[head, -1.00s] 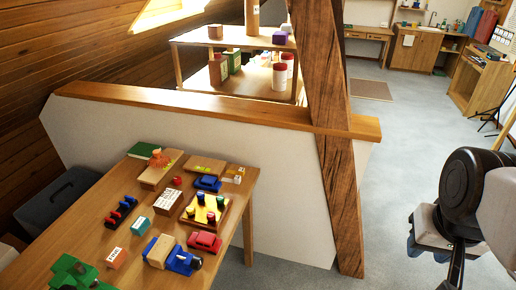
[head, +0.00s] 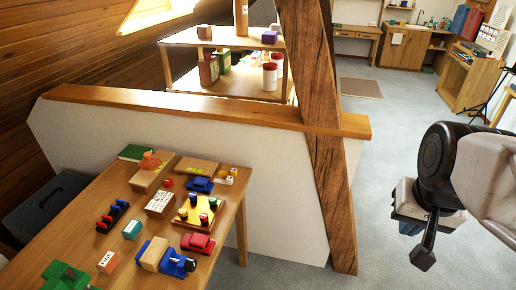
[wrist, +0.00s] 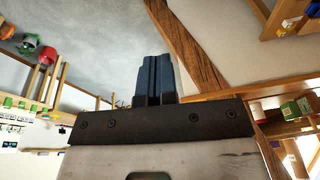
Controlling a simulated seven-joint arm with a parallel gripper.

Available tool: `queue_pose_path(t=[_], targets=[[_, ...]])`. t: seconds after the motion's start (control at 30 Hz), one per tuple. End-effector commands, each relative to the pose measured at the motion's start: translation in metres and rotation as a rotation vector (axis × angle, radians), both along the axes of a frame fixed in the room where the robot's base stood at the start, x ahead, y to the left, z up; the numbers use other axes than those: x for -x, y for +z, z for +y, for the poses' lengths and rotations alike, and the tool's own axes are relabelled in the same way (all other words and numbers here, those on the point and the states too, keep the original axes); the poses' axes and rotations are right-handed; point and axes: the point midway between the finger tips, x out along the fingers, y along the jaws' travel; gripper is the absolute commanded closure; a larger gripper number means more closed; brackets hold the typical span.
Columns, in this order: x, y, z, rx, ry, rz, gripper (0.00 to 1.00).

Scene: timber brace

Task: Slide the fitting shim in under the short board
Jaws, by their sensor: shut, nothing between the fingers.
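My gripper (head: 423,260) hangs at the right over the grey floor in the head view, well away from the table. In the wrist view its dark blue fingers (wrist: 155,78) are together with nothing between them. On the table at the left lie two flat wooden pieces: one (head: 144,180) with an orange toy on it, and a second board (head: 199,166) to its right. I cannot tell which piece is the short board, and I cannot make out a shim.
The wooden table (head: 112,202) carries several toys, including a red car (head: 197,243), a blue car (head: 199,185) and a green toy (head: 66,277). A low white wall (head: 265,190) and a slanted timber post (head: 328,165) stand beyond it. Open floor lies between post and arm.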

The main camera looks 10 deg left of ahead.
Motion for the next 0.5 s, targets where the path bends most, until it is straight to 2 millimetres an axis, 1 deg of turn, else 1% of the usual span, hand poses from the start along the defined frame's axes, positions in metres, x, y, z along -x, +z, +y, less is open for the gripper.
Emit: queue_pose_path(t=[0.03, 0.3, 0.5], targets=[[-0.01, 0.0, 0.004, -0.012, -0.017, 0.007, 1.0], [-0.07, 0.005, 0.03, -0.096, -0.156, 0.033, 1.0], [-0.114, 0.003, 0.053, -0.155, -0.264, 0.061, 1.0]])
